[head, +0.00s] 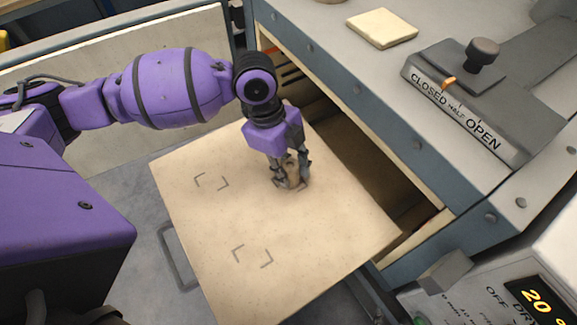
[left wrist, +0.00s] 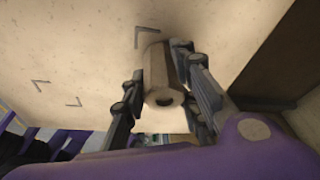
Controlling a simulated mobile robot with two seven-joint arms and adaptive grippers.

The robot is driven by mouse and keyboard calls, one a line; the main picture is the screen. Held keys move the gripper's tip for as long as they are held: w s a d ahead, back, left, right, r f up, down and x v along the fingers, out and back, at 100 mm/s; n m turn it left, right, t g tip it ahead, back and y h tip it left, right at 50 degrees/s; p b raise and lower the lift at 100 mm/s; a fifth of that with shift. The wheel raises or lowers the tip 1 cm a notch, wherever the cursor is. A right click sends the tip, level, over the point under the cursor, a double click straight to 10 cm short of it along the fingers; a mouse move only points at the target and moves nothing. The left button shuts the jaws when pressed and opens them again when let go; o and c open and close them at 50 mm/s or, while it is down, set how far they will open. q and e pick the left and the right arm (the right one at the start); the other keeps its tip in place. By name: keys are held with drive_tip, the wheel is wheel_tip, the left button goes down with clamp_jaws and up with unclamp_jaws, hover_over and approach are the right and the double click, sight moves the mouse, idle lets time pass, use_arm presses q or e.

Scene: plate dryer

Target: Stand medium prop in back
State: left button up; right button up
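The prop (left wrist: 156,72) is a short tan cylinder with a dark hole in its end, seen between the fingers of my left gripper (left wrist: 158,66) in the left wrist view. The fingers lie close on both sides of it and appear shut on it. In the head view my left gripper (head: 290,172) points down at the back part of the pale drawer board (head: 320,240), with the prop mostly hidden between the fingers. It looks roughly upright; I cannot tell whether it touches the board. My right gripper is not in view.
Two bracket marks, one at left (head: 211,182) and one nearer the front (head: 253,256), are bare. The open drawer's dark interior (head: 365,155) lies behind the board. A lever on a CLOSED/HALF/OPEN plate (head: 465,105) and a pale square tile (head: 382,28) are on the cabinet top.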

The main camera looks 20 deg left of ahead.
use_arm(q)
drive_tip(key=o, duration=0.4)
drive_tip(key=v, duration=1.2)
drive_tip(key=shift+r+p, duration=0.2)
drive_tip(key=shift+p, duration=0.2)
